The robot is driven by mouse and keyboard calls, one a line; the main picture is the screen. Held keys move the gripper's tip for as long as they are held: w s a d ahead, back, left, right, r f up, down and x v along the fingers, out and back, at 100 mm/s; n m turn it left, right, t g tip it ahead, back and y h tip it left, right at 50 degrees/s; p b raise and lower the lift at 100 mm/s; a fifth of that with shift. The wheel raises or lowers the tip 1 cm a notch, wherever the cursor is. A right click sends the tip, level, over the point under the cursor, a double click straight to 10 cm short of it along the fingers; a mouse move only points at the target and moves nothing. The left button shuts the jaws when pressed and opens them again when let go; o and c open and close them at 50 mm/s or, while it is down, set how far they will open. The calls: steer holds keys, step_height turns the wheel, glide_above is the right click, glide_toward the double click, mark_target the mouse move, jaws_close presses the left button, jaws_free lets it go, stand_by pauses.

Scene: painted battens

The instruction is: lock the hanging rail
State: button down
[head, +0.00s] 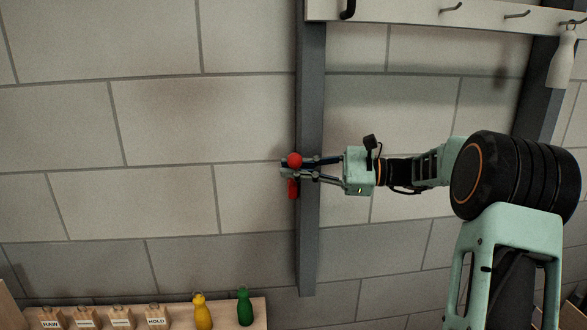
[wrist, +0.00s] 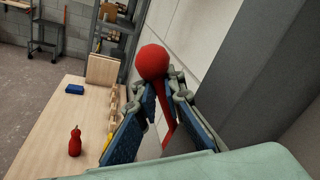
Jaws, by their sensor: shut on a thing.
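The hanging rail (head: 410,12) is a pale board with dark hooks across the top of the head view, fixed to dark grey upright battens (head: 310,100). A red lever with a round red knob (head: 294,160) is at the left batten, well below the rail. Its knob (wrist: 152,62) and a narrow red shaft show in the wrist view. My gripper (head: 289,172) comes in from the right across the batten and is shut on the red lever, just below the knob. The fingers (wrist: 160,105) hide part of the shaft. The lever's pivot is hidden.
Below left, a wooden bench (head: 180,312) holds labelled blocks, a yellow bottle (head: 202,311) and a green bottle (head: 245,307). The wrist view shows a red bottle (wrist: 75,142) and blue block (wrist: 75,89).

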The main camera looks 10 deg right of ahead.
steer(key=shift+f, duration=0.1)
steer(key=s+f+n+g+y, duration=0.1)
steer(key=s+f+n, duration=0.3)
steer(key=f+n, duration=0.5)
steer(key=shift+f+n+y, duration=0.4)
steer(key=shift+f+y, duration=0.2)
steer(key=shift+f, duration=0.65)
steer(key=shift+d, duration=0.1)
steer(key=c, duration=2.3)
jaws_free()
steer(key=shift+r, duration=0.1)
